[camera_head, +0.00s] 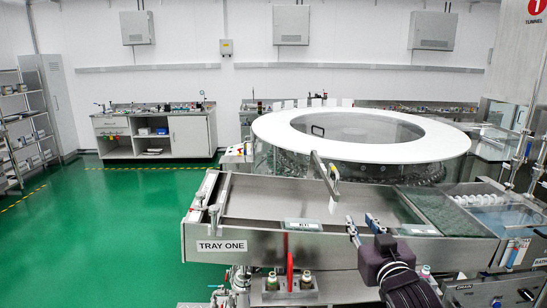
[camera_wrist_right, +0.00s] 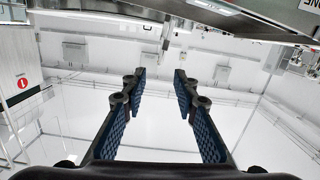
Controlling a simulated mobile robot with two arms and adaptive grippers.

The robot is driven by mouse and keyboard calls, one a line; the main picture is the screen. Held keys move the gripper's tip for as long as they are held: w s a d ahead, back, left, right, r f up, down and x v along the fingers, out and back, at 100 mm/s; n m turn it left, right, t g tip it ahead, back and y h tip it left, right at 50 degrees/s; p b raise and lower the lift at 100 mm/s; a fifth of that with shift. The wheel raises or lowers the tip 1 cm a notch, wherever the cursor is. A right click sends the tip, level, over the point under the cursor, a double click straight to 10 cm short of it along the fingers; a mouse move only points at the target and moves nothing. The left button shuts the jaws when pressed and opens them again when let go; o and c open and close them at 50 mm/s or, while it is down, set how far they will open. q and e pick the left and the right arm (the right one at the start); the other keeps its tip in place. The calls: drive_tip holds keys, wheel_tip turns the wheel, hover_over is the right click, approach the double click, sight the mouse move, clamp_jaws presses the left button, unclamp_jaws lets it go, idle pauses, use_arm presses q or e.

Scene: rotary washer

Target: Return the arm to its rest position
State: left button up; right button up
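My right arm comes in at the bottom right of the head view. Its gripper (camera_head: 362,226) is in front of the near edge of the metal tray labelled TRAY ONE (camera_head: 250,257). The fingers point away from me and stand apart. In the right wrist view the gripper (camera_wrist_right: 160,75) is open, with two blue-padded fingers and nothing between them. My left arm and gripper are in neither view.
A round washer with a white ring top (camera_head: 290,138) stands behind the tray. A metal bar handle (camera_head: 322,170) rises from the tray. A red part (camera_head: 290,272) is below its front edge. Green floor (camera_head: 90,235) is clear at the left.

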drive_tip(key=s+f+g, duration=0.3)
drive_tip(key=s+f, duration=0.4)
drive_tip(key=f, duration=0.4)
drive_tip(key=s+f+g, duration=0.3)
drive_tip(key=s+f, duration=0.4)
drive_tip(key=f, duration=0.3)
drive_tip(key=s+f+g, duration=0.3)
drive_tip(key=s+f, duration=0.1)
drive_tip(key=s, duration=0.5)
drive_tip(key=s+f+g, duration=0.2)
drive_tip(key=s+f, duration=0.2)
drive_tip(key=s, duration=0.4)
drive_tip(key=s+f+g, duration=0.3)
drive_tip(key=s+f, duration=0.2)
drive_tip(key=s, duration=0.4)
wheel_tip(320, 180, down, 30)
drive_tip(key=g+b, duration=0.1)
drive_tip(key=b, duration=0.4)
use_arm(q)
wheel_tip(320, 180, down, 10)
drive_tip(key=b, duration=0.4)
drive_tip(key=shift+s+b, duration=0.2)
drive_tip(key=shift+b, duration=0.2)
use_arm(e)
drive_tip(key=s+d+f+n+g, duration=0.1)
drive_tip(key=s+d+f, duration=0.1)
drive_tip(key=s+f, duration=1.6)
wheel_tip(320, 180, down, 4)
drive_tip(key=shift+d+r, duration=0.1)
drive_tip(key=shift+d, duration=0.15)
